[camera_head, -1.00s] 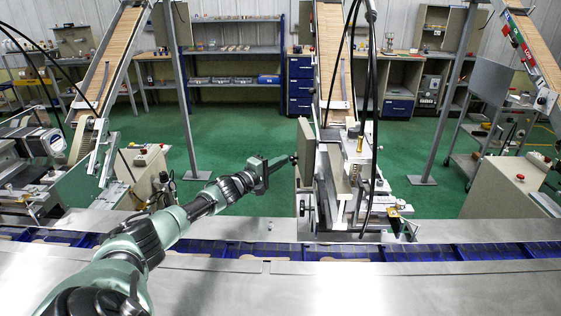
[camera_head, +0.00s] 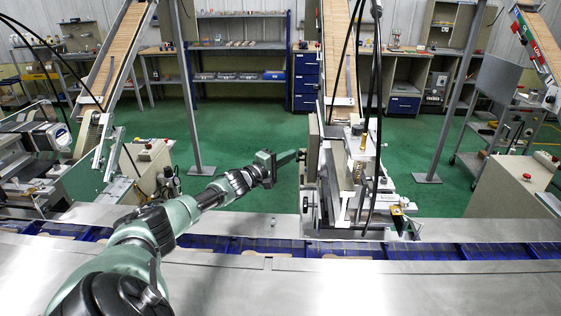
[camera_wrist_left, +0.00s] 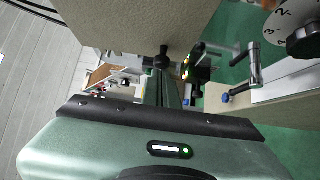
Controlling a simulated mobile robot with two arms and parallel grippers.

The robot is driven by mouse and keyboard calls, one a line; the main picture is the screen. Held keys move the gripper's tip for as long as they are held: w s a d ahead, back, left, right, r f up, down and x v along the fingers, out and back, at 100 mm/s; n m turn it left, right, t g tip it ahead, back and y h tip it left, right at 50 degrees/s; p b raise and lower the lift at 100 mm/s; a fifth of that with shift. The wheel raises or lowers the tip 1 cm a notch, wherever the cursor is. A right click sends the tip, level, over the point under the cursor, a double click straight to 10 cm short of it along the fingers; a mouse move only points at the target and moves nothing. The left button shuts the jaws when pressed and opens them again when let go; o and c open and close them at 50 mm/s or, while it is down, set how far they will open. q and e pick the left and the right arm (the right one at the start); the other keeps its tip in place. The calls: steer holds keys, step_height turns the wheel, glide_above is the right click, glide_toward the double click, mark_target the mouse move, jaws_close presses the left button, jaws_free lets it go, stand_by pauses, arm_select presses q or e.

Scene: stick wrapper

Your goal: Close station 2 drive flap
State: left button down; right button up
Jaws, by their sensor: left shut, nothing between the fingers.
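The middle station's beige flap-like panel (camera_head: 314,150) stands upright and nearly edge-on at the left side of its machine in the head view. I cannot tell from there how far it is open. In the left wrist view a large beige panel (camera_wrist_left: 150,22) fills the top, close to the camera, with a black knob (camera_wrist_left: 163,61) at its lower edge. My left gripper (camera_head: 299,155) is shut and empty, its fingers pointing right, just left of the panel. Whether the tips touch it is unclear. My right gripper is out of view.
The blue conveyor (camera_head: 240,244) and steel table (camera_head: 330,285) run across the front. Black cables (camera_head: 373,90) hang over the middle machine. A grey post (camera_head: 190,90) stands behind my arm. Green floor (camera_head: 240,130) is clear behind the gripper. A numbered dial (camera_wrist_left: 298,28) shows at right in the wrist view.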

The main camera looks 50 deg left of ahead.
arm_select(q)
steer(key=s, duration=0.7)
steer(key=shift+s, duration=0.2)
steer(key=shift+d+f, duration=0.1)
